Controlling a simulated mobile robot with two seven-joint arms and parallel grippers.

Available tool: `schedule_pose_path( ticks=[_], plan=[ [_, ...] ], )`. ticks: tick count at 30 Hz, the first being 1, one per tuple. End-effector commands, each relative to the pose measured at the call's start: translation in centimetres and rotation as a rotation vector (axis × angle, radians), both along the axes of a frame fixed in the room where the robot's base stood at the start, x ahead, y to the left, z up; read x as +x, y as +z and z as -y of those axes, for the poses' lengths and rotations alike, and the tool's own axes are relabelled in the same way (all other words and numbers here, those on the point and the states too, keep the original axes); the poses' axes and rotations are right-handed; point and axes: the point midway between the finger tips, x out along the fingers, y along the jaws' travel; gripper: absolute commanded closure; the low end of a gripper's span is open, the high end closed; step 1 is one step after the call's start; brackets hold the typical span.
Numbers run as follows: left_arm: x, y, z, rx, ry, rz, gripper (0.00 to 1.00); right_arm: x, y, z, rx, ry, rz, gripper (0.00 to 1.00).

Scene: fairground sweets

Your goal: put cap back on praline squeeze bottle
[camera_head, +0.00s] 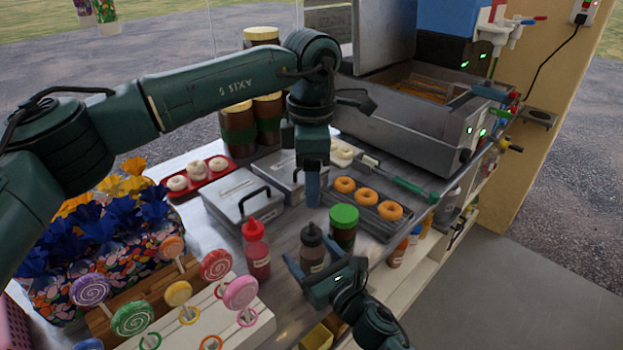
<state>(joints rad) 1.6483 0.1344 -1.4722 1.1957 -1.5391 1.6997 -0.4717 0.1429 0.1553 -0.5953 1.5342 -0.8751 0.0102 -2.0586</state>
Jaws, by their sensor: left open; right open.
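A brown squeeze bottle (313,255) with a pale label stands upright on the metal counter, left of a green-lidded jar (343,226). I take it for the praline bottle. A dark pointed cap (311,234) shows on its top; I cannot tell whether it is fully seated. My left gripper (312,198) is open and points down above the bottle, its fingers seen nearly edge-on, with nothing visible in them. My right gripper (326,268) is open at the near side of the bottle, its fingers spread around the lower part; contact is unclear.
A red squeeze bottle (257,252) stands close on the left. A doughnut tray (376,221) lies to the right, lidded metal containers (235,201) behind. A lollipop stand (208,318) fills the front left. Tall brown jars (238,130) stand at the back.

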Motion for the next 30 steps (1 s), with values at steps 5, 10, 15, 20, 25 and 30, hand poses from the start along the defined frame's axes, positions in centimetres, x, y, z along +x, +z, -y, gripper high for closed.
schedule_pose_path(
  ticks=[5, 10, 15, 20, 25, 30],
  plan=[
    [0.0, -0.4, 0.0, 0.000, 0.000, 0.000, 0.37, -3.4, -0.3, 2.2, -0.003, 0.001, -0.003, 0.28],
    [0.0, -1.1, 0.0, 0.000, 0.000, 0.000, 0.37, -6.5, -0.4, 4.3, -0.002, 0.001, -0.003, 0.28],
    [0.0, -1.5, 0.0, 0.000, 0.000, 0.000, 0.37, -8.7, -0.2, 5.7, -0.001, 0.000, -0.002, 0.28],
    [0.0, -1.7, 0.0, 0.000, 0.000, 0.000, 0.37, -9.5, -0.1, 6.3, 0.000, 0.000, -0.002, 0.28],
    [0.0, -1.7, 0.0, 0.000, 0.000, 0.000, 0.37, -9.7, 0.0, 6.4, 0.000, 0.000, -0.001, 0.28],
    [0.0, -1.7, 0.0, 0.000, 0.000, 0.000, 0.37, -9.6, 0.0, 6.4, 0.000, 0.000, -0.001, 0.28]
  ],
)
